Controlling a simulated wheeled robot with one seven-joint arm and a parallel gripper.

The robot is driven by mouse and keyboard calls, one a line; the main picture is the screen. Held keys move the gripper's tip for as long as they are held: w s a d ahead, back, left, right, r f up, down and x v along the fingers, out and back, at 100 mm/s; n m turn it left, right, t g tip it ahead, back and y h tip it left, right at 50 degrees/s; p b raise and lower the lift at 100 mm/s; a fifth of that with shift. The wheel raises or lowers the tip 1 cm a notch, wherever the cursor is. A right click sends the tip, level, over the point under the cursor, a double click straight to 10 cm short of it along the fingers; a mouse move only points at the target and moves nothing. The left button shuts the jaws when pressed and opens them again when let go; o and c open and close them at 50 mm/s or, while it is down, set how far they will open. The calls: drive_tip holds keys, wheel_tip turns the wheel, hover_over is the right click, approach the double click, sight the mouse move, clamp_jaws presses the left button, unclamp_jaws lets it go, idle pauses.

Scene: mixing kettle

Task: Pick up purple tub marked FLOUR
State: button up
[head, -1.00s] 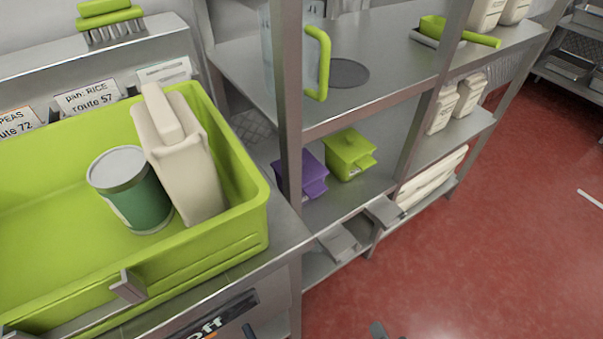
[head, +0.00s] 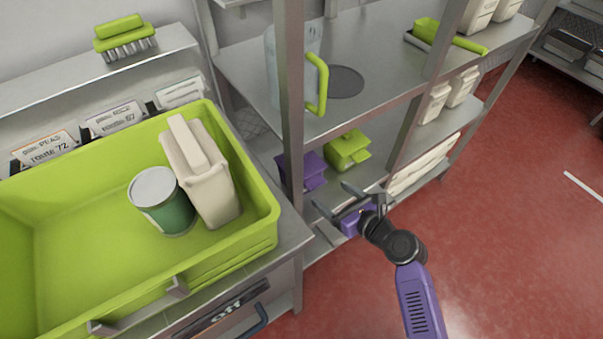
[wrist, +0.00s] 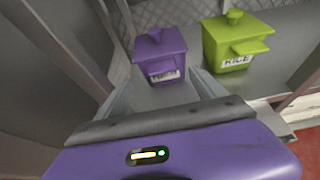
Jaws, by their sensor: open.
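The purple tub (head: 313,170) stands on the lower shelf, partly hidden by a steel post in the head view. In the wrist view the purple tub (wrist: 160,54) shows a lid with a knob, a front ledge and a white label too small to read surely. My gripper (head: 332,198) is open and empty, in front of the shelf and short of the tub. In the wrist view its fingers point toward the purple tub, which lies ahead between and beyond them.
A green tub (head: 347,149) stands close right of the purple one; its label reads RICE in the wrist view (wrist: 236,42). A steel post (head: 290,110) rises just left. The upper shelf (head: 385,70) holds a green-handled jug (head: 318,85). A green crate (head: 90,235) stands left.

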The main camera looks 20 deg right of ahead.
sight(316, 182)
drive_tip(key=x, duration=0.2)
drive_tip(key=b+x, duration=0.1)
drive_tip(key=x, duration=0.3)
drive_tip(key=shift+w+f, duration=0.25)
drive_tip(key=shift+f, duration=0.15)
drive_tip(key=shift+c, duration=0.2)
clamp_jaws()
drive_tip(key=shift+r, duration=0.1)
